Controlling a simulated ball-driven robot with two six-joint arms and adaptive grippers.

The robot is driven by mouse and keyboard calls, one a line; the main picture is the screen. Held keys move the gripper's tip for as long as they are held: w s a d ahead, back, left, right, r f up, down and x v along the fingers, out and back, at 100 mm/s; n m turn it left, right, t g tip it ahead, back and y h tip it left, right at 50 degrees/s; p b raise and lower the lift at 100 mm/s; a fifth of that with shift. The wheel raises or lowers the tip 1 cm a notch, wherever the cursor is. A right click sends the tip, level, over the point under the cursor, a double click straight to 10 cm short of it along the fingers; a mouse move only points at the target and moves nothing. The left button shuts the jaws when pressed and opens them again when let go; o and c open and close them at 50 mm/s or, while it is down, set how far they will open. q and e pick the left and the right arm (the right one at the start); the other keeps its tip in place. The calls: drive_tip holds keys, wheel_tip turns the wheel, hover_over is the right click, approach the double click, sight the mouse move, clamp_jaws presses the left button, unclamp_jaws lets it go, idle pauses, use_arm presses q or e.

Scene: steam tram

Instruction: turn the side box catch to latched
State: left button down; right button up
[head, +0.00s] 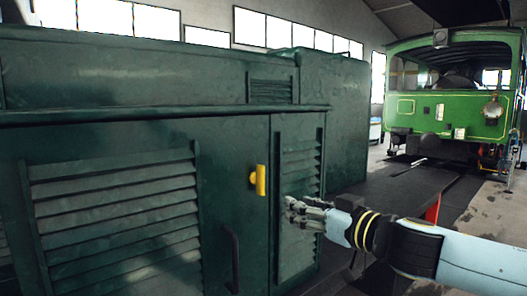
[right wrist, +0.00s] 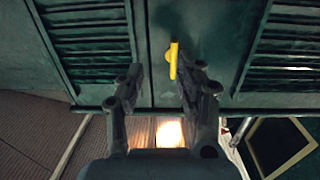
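The yellow side box catch (head: 260,180) stands upright on the dark green side box (head: 225,150), close to the seam between two door panels. My right gripper (head: 297,207) is just right of the catch and slightly lower in the head view. In the right wrist view the catch (right wrist: 173,60) shows between the open fingertips (right wrist: 160,75), close to the right-hand finger. The fingers are apart with nothing held. I cannot tell whether a finger touches the catch. My left gripper is not in view.
A dark door handle (head: 234,258) sits below and left of the catch. Louvred panels (head: 115,215) flank the doors. A green steam tram (head: 455,95) stands at the back right. Floor to the right of the box is mostly clear.

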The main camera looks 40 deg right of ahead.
sight(264, 179)
wheel_tip(264, 179, up, 4)
drive_tip(key=a, duration=0.2)
drive_tip(key=shift+t+y, duration=0.3)
drive_tip(key=shift+y, duration=0.2)
drive_tip(key=shift+w+a+f+p, duration=0.1)
drive_tip(key=shift+w+a+p, duration=0.1)
drive_tip(key=shift+w, duration=2.45)
drive_tip(key=shift+w+a+f+p, duration=0.1)
drive_tip(key=shift+w+a+p, duration=0.1)
drive_tip(key=shift+w, duration=2.45)
drive_tip(key=shift+c, duration=0.2)
clamp_jaws()
